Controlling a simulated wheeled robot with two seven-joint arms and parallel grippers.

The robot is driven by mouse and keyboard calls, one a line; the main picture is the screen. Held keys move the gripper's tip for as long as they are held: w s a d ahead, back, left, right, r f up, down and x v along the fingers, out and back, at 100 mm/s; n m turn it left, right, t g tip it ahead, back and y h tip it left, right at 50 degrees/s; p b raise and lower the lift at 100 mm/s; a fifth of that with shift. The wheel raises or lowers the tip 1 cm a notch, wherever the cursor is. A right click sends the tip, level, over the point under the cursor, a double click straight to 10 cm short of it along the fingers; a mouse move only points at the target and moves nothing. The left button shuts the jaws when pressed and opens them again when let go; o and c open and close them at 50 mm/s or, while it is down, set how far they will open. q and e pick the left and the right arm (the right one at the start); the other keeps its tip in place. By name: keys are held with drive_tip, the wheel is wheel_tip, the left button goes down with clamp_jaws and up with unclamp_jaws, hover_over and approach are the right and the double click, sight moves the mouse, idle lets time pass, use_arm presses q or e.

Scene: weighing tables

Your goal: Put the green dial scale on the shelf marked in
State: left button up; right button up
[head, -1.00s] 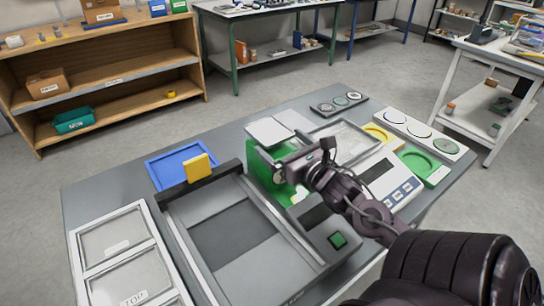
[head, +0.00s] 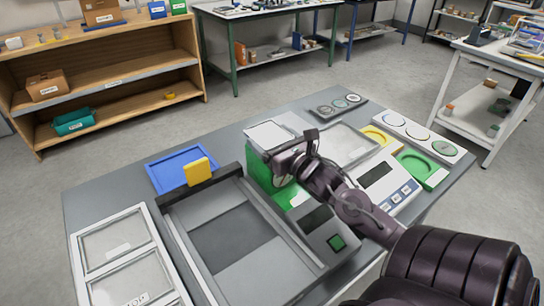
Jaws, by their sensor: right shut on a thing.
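The green dial scale (head: 257,174) stands upright on the grey table, with a pale flat pan (head: 268,135) on top. My right gripper (head: 284,166) reaches in from the right and is shut on the scale at its right side, hiding much of its front and the dial. A wooden shelf unit (head: 110,85) stands at the back left with small labels on its boards. I cannot read which one says in. My left gripper is out of view.
A digital scale (head: 388,186) is to the right. The shelf holds a teal bin (head: 73,121) and a cardboard box (head: 47,85).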

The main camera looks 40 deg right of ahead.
drive_tip(key=c, duration=0.7)
drive_tip(key=shift+r, duration=0.2)
drive_tip(key=shift+c, duration=0.6)
drive_tip(key=shift+r, duration=0.1)
